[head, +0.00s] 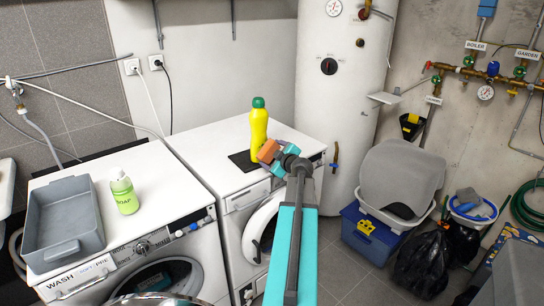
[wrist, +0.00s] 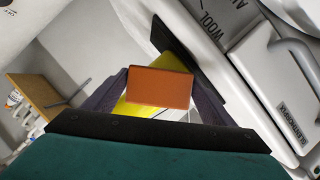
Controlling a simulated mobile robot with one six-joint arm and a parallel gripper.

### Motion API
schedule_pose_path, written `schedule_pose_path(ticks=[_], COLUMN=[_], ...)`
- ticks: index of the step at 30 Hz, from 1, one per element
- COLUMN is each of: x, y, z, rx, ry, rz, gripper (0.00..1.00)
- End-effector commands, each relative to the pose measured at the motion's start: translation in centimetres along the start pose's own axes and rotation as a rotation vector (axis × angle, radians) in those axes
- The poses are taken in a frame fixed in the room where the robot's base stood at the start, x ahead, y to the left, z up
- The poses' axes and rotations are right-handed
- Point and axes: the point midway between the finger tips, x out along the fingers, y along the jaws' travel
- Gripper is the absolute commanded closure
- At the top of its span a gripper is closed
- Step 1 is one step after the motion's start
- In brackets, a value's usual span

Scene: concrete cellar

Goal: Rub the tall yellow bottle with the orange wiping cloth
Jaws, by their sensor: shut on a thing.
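The tall yellow bottle (head: 259,127) with a green cap stands upright on a dark mat (head: 243,161) on top of the right-hand washing machine. My gripper (head: 272,155) is shut on the orange wiping cloth (head: 268,150), a block-like piece just right of the bottle's lower half. In the wrist view the cloth (wrist: 160,88) sits between the two dark fingers, and the yellow bottle (wrist: 133,102) shows behind it. The cloth overlaps the bottle in both views; I cannot tell whether they touch.
A green soap bottle (head: 124,194) and a grey basin (head: 63,222) stand on the left washing machine (head: 160,207). The white boiler (head: 338,80) rises behind to the right. Bins and black bags (head: 422,262) stand on the floor at right. The right machine's round door (head: 262,225) is ajar.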

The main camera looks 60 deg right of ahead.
Motion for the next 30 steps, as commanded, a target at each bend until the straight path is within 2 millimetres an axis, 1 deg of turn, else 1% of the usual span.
schedule_pose_path(ticks=[30], x=[1.2], y=[0.1], z=[-0.4], rx=[0.0], ry=[-0.001], rz=[0.001], gripper=[0.41])
